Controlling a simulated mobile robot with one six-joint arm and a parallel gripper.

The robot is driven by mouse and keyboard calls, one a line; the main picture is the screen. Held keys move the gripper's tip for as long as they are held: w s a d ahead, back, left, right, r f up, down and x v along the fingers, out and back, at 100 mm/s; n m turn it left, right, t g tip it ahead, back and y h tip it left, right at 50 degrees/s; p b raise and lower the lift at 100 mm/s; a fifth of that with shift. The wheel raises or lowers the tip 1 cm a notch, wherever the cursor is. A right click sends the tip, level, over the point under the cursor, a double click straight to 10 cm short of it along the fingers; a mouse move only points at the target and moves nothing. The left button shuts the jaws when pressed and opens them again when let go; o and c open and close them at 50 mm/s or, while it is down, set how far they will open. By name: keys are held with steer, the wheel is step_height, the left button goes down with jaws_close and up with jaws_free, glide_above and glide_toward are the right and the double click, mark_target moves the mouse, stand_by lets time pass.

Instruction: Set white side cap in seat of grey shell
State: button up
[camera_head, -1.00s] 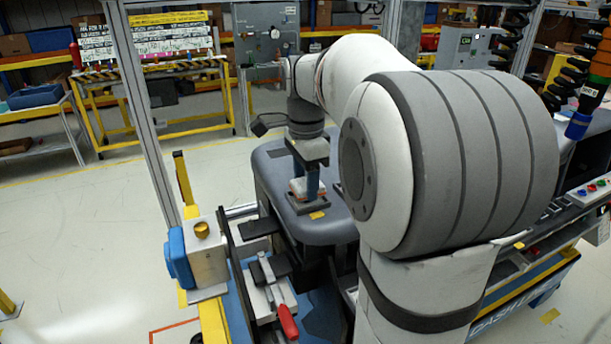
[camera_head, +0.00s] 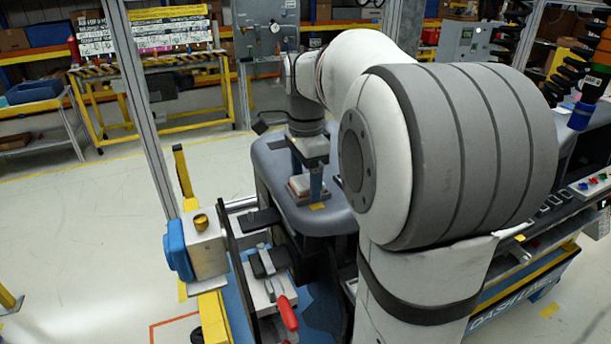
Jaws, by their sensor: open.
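The grey shell (camera_head: 335,218) is the large dark grey, rounded body in the middle of the head view. My gripper (camera_head: 306,188) points down over its top, left of my large arm joint. Its blue-grey fingers are apart, so it is open. A small white piece with a reddish edge, seemingly the side cap (camera_head: 296,184), shows low at the fingers, close to the shell's top. I cannot tell whether it touches the fingers or sits fully in a seat. The seat is hidden by the fingers and the piece.
A clamp with a red handle (camera_head: 288,313) stands front left of the shell. A metal block with a blue side and brass knob (camera_head: 208,247) stands left of it. A button panel (camera_head: 588,186) is at the right. Open floor lies at the far left.

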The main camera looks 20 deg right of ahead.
step_height(320, 180, up, 8)
steer(key=shift+f, duration=0.1)
steer(key=s+a+f+n+t, duration=0.1)
steer(key=s+a+f+n, duration=0.3)
steer(key=s+f+n, duration=0.4)
steer(key=s+a+f+n+t, duration=0.2)
steer(key=s+a+f+n, duration=0.2)
steer(key=s+f+n, duration=0.4)
steer(key=shift+s+a+n, duration=0.35)
steer(key=shift+s+n, duration=0.1)
steer(key=shift+n, duration=0.55)
